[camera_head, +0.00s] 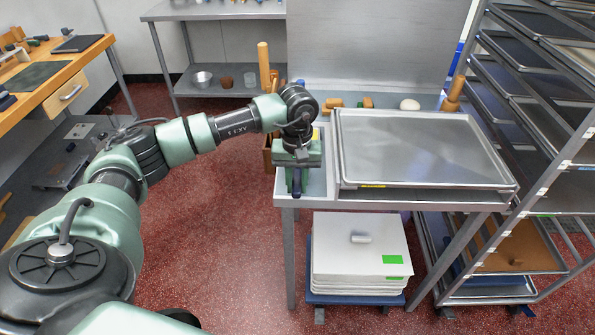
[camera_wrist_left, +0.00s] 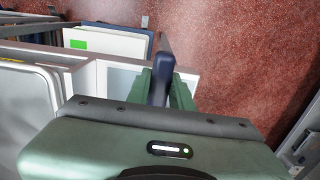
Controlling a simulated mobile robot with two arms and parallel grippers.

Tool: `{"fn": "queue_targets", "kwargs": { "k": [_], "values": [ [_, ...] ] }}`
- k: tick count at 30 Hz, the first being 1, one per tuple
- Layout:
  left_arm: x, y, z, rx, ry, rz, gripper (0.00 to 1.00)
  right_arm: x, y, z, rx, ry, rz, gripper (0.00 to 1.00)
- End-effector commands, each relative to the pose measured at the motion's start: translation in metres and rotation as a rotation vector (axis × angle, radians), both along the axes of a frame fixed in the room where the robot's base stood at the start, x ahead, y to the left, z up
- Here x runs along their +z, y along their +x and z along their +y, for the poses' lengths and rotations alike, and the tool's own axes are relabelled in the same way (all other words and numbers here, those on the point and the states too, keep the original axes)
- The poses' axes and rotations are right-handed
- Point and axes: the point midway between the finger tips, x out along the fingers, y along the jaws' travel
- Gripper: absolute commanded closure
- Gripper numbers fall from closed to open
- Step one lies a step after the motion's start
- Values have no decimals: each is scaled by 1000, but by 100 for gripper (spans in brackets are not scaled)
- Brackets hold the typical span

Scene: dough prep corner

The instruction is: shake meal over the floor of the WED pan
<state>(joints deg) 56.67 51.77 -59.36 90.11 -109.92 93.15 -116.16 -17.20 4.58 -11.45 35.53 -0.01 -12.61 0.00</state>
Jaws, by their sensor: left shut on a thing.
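A large flat metal pan (camera_head: 420,150) lies on the steel table, with a small yellow label (camera_head: 373,185) on its front rim. The label is too small to read. Its edge also shows at the left of the left wrist view (camera_wrist_left: 25,110). My left gripper (camera_head: 297,176) is just left of the pan, over the table's left end, pointing down. It is shut on a dark blue handle-like thing (camera_wrist_left: 158,82), which also shows below the jaws in the head view (camera_head: 297,188). Most of that thing is hidden by the jaws. No meal is visible on the pan. My right gripper is not in view.
A rack of trays (camera_head: 540,105) stands close on the right. White lidded stacks (camera_head: 345,245) with a green label sit under the table. A rolling pin (camera_head: 263,62) and small bowls (camera_head: 202,79) are on the back shelf. A wooden bench (camera_head: 50,75) is at left. Red floor lies between.

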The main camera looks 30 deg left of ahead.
Motion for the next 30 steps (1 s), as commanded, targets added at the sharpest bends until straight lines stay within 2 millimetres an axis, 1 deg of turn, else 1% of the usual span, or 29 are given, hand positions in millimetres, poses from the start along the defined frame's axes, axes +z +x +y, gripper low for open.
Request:
{"fn": "queue_targets", "kwargs": {
  "k": [5,21,30],
  "values": [
    [4,0,0,0,0,-1,100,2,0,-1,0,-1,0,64],
    [40,0,0,0,0,-1,100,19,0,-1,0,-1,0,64],
    [41,0,0,0,0,-1,100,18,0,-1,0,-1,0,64]
  ]
}}
